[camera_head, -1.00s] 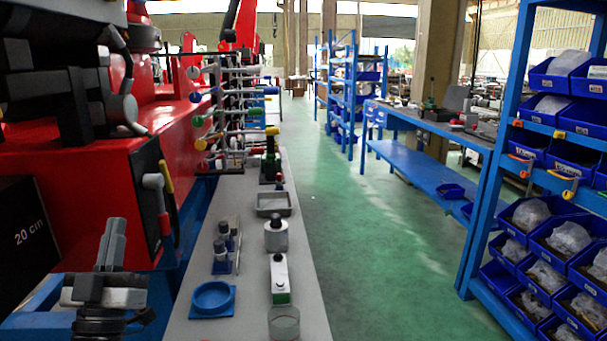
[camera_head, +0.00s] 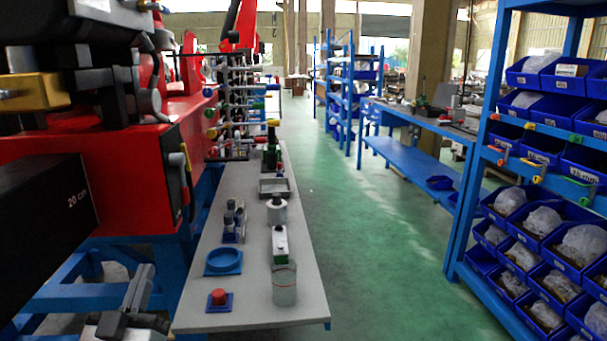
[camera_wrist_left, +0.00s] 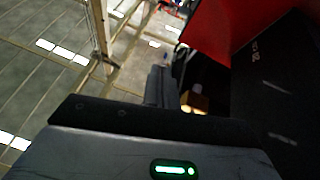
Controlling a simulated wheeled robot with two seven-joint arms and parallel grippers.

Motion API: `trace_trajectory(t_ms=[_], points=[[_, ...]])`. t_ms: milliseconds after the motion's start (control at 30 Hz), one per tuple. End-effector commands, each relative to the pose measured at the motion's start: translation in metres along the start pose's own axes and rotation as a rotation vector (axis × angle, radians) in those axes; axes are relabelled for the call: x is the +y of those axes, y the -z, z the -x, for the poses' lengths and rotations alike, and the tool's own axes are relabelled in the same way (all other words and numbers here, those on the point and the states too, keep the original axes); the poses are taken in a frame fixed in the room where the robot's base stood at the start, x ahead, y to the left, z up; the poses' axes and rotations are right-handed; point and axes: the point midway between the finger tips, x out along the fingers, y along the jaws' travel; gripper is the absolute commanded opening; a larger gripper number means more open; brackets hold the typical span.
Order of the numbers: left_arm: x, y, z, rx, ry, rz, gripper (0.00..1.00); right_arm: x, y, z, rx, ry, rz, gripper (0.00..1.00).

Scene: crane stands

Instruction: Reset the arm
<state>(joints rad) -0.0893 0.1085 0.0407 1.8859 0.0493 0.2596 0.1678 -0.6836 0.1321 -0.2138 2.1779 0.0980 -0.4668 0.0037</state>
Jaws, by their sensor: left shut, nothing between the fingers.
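My left gripper (camera_head: 139,287) shows at the lower left of the head view, its fingers pointing up and together, with nothing between them. It is beside the front left end of the grey table (camera_head: 250,318), left of it and apart from the things on it. In the left wrist view the dark fingers (camera_wrist_left: 156,86) also show, with the roof behind them. My right gripper is not in view.
On the table stand a clear beaker (camera_head: 284,287), a white-green box (camera_head: 280,246), a blue ring holder (camera_head: 223,262) and a red button (camera_head: 218,297). A black box (camera_head: 50,225) and red machine (camera_head: 130,175) rise at left. The green aisle (camera_head: 380,260) is clear.

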Motion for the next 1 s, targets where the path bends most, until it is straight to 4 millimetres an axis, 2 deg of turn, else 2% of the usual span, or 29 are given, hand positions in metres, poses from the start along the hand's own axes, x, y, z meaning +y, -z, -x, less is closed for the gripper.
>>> trace_trajectory(t_ms=[167, 267, 367, 433, 500, 600, 733, 1000], points=[[0.021, -0.041, 0.043, -0.23, -0.024, -0.002, 0.0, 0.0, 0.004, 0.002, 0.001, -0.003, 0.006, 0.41], [0.037, -0.066, 0.078, -0.39, -0.045, -0.004, 0.0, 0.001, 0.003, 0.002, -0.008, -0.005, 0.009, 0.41], [0.057, -0.091, 0.128, -0.589, -0.078, -0.003, 0.0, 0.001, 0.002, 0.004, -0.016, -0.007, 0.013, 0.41], [0.073, -0.104, 0.169, -0.737, -0.107, 0.0, 0.0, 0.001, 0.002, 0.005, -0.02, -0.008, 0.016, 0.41], [0.086, -0.112, 0.205, -0.865, -0.135, 0.003, 0.0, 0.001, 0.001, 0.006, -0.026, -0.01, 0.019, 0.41], [0.1, -0.116, 0.244, -0.996, -0.167, 0.008, 0.0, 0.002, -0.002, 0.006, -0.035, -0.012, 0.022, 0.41], [0.11, -0.117, 0.27, -1.08, -0.19, 0.013, 0.0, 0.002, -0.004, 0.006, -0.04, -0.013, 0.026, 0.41], [0.111, -0.118, 0.274, -1.094, -0.194, 0.012, 0.0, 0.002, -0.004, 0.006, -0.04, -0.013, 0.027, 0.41]])
